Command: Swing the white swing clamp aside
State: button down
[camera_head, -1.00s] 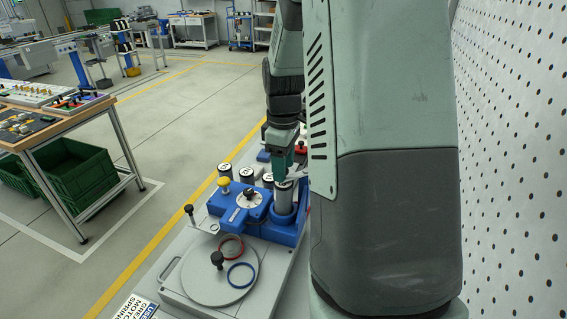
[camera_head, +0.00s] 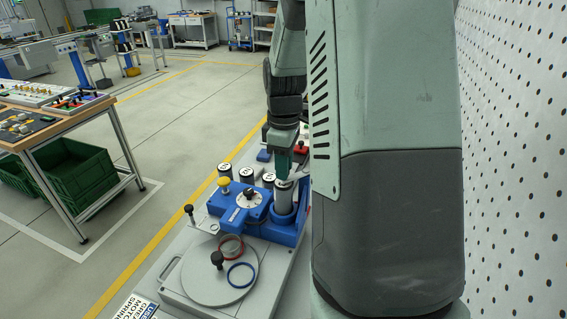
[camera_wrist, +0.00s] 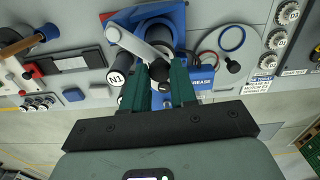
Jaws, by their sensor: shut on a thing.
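The white swing clamp (camera_wrist: 132,44) shows in the wrist view as a white bar with a round end at upper left. It lies slantwise across the blue fixture (camera_wrist: 178,20), over a grey cylinder (camera_wrist: 160,34) seated there. A black knob (camera_wrist: 159,71) is at the clamp's near end. My gripper (camera_wrist: 160,82) has its two green fingers on either side of this knob and is shut on it. In the head view my gripper (camera_head: 284,168) points down over the cylinder in the blue fixture (camera_head: 287,232); the clamp is mostly hidden there.
A grey disc (camera_head: 205,285) with red and blue rings lies in front. A perforated wall (camera_head: 510,150) is at right.

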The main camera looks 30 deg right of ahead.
jog(key=s+n, duration=0.1)
jog(key=n, duration=0.2)
jog(key=shift+s+d, duration=0.2)
jog(key=shift+s, duration=0.15)
jog(key=shift+s+d+n, duration=0.6)
jog(key=shift+s+n, duration=0.05)
jog(key=shift+n, duration=1.05)
jog(key=shift+s+d+n, duration=0.6)
jog(key=shift+d+n, duration=0.05)
jog(key=shift+n, duration=1.05)
jog(key=shift+s+d+n, duration=0.6)
jog(key=shift+s+n, duration=0.05)
jog(key=shift+n, duration=1.05)
jog(key=shift+d, duration=0.1)
jog(key=c, duration=0.9)
grip_release()
notch_tip(320, 180, up, 11)
